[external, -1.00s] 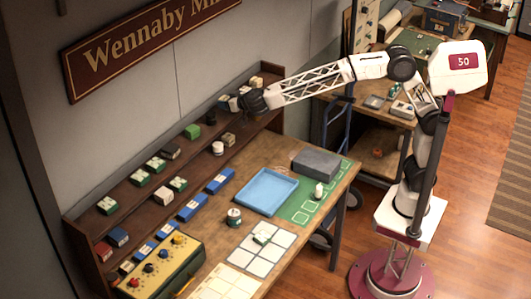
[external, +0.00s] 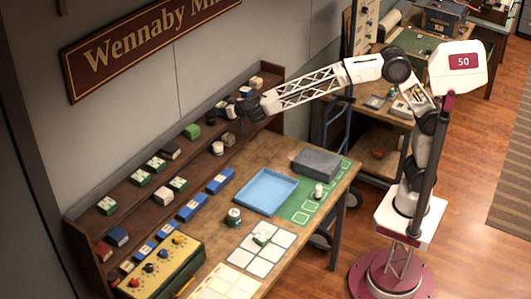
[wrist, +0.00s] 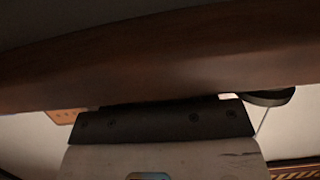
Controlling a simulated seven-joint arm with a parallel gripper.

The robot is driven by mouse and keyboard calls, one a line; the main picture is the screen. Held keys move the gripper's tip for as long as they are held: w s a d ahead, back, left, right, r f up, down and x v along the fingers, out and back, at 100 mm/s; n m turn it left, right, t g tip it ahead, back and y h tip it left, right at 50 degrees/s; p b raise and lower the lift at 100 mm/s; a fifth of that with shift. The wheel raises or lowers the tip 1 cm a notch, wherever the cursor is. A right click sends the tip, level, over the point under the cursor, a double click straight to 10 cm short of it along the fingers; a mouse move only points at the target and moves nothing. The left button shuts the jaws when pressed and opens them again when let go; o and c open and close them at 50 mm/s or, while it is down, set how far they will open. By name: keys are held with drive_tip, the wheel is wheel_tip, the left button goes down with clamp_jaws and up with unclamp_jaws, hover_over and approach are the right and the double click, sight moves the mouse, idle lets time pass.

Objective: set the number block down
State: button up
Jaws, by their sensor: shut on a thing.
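My gripper (external: 234,108) is at the far end of the back shelf unit in the external view, close over its ledge. It is shut on a small block, which is mostly hidden by the gripper there. In the wrist view a dark gripper part (wrist: 160,120) lies across a pale, worn surface with a blue patch at the bottom edge. Whether the block touches the shelf cannot be told.
A dark brown wooden board (wrist: 150,60) spans the wrist view close ahead. The table below holds a blue tray (external: 243,207) and a grey box (external: 316,163).

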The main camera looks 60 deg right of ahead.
drive_tip(key=shift+f, duration=0.1)
drive_tip(key=o, duration=0.9)
drive_tip(key=shift+v, duration=3.9)
